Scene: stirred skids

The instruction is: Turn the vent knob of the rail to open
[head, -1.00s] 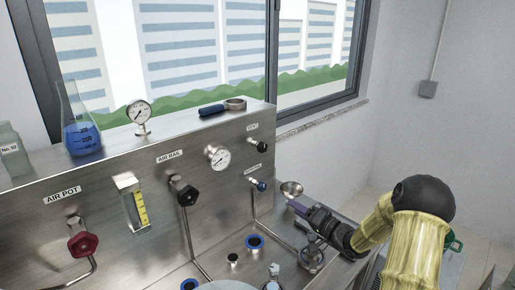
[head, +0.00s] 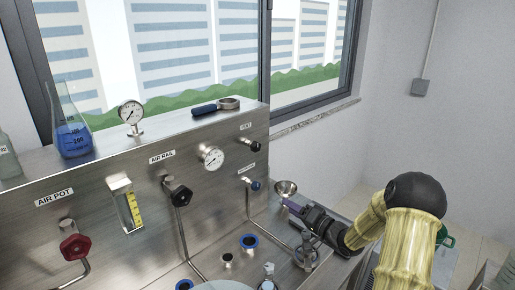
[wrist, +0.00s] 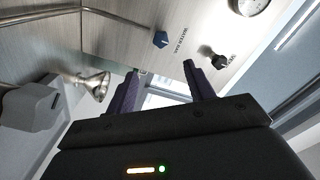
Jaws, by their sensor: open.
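The vent knob (head: 246,141) is a small black knob on a short stem, under a small label at the upper right of the steel panel. In the wrist view the black knob (wrist: 218,61) sits right of the fingertips, farther off on the panel. A blue knob (head: 255,185) is below it; it also shows in the wrist view (wrist: 161,39), beside a label reading water rail. My gripper (head: 288,205) is low at the panel's right side, its purple fingers pointing left. In the wrist view my gripper (wrist: 160,72) is open, with nothing between the fingers, apart from both knobs.
A metal funnel (head: 285,187) stands close beside my fingers. A gauge (head: 211,158) and a black air rail knob (head: 181,195) lie left of the vent knob.

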